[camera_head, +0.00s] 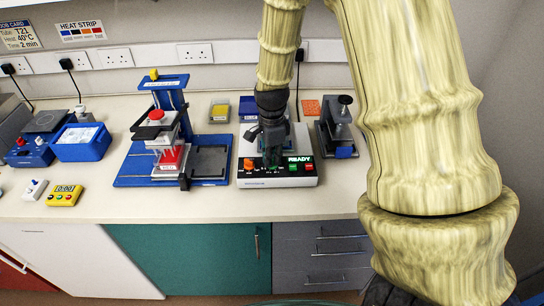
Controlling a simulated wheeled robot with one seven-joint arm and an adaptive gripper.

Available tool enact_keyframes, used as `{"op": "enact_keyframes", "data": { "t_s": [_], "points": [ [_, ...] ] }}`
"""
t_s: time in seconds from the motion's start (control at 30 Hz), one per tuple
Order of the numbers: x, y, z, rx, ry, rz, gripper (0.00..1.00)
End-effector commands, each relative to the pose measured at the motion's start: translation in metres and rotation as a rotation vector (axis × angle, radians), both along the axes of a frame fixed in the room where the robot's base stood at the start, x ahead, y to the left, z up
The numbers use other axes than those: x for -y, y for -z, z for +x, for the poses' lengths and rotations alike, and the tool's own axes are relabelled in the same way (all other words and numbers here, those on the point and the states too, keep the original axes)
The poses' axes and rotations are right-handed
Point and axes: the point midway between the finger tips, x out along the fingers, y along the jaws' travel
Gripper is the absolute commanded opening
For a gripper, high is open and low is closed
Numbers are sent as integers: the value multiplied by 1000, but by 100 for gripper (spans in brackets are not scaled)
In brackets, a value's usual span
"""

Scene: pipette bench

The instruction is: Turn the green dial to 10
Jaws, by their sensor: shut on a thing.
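The device with the dials (250,183) is a light box with a black front panel, standing on the bench at centre. Its display reads READY in green. An orange dial (248,164) is at the left of its panel. My gripper (271,158) points down over the panel, just right of the orange dial, with its fingers shut on the green dial. The fingers hide most of that dial, and its setting cannot be read.
A blue stand with a red-topped press (168,140) is close on the left. A dark device with a black knob (340,130) is close on the right. A yellow timer (65,195) and blue boxes are further left. The bench front is mostly clear.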

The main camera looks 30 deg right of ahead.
Motion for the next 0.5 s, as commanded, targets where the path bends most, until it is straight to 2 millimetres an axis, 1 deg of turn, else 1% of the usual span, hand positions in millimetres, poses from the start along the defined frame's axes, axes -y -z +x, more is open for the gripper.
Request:
{"op": "enact_keyframes", "data": {
  "t_s": [0.27,0.5],
  "points": [
    [0,-2,0,1,-120,0,0],
    [0,-2,0,0,-322,0,0]
  ]
}}
